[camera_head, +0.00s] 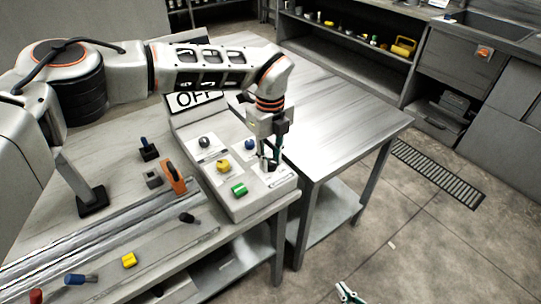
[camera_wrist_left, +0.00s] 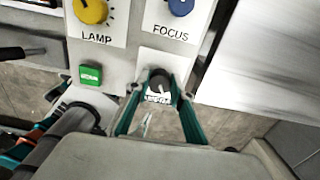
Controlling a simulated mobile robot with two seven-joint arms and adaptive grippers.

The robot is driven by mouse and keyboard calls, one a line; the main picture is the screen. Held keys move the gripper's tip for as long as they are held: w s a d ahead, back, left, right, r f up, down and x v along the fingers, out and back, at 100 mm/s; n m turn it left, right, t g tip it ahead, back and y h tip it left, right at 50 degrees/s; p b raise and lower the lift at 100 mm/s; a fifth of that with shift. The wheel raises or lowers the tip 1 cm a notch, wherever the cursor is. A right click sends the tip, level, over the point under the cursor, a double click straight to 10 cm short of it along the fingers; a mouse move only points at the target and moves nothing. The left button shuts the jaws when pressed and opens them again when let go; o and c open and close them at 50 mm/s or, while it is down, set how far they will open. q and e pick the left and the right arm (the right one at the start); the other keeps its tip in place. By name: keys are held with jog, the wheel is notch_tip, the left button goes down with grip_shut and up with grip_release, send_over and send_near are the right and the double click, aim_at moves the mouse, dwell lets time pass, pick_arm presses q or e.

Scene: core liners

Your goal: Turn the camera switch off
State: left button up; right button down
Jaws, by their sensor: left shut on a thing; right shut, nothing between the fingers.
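The control panel (camera_head: 217,183) stands on the metal table, with a sign reading OFF (camera_head: 193,100) at its back. In the left wrist view, a dark switch knob (camera_wrist_left: 160,81) on a white label sits at the panel's front right corner; the lettering is too small to read. My left gripper (camera_head: 270,163) reaches down over this corner from above. Its green fingers (camera_wrist_left: 159,90) are closed on either side of the knob. In the head view the gripper mostly hides the knob. My right gripper (camera_head: 347,292) is at the bottom edge, shut and empty, away from the panel.
The panel also bears a yellow LAMP knob (camera_wrist_left: 91,10), a blue FOCUS knob (camera_wrist_left: 180,6), a green button (camera_wrist_left: 91,75) and a dark knob (camera_head: 205,141). An orange-handled thing (camera_head: 176,180) stands close to its left. The table top behind (camera_head: 345,115) is clear.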

aim_at(270, 161)
pick_arm(q)
jog(key=shift+n, duration=0.9)
jog(key=shift+n+p, duration=0.3)
pick_arm(e)
jog(key=shift+w+r, duration=0.2)
jog(key=shift+r, duration=0.5)
jog(key=shift+w+r, duration=0.1)
jog(key=shift+r, duration=0.05)
pick_arm(q)
jog(key=o, duration=1.1)
pick_arm(e)
jog(key=shift+f, duration=0.25)
jog(key=shift+d, duration=0.15)
pick_arm(q)
notch_tip(270, 161, up, 12)
pick_arm(e)
jog(key=shift+r, duration=0.1)
pick_arm(q)
jog(key=shift+s, duration=0.1)
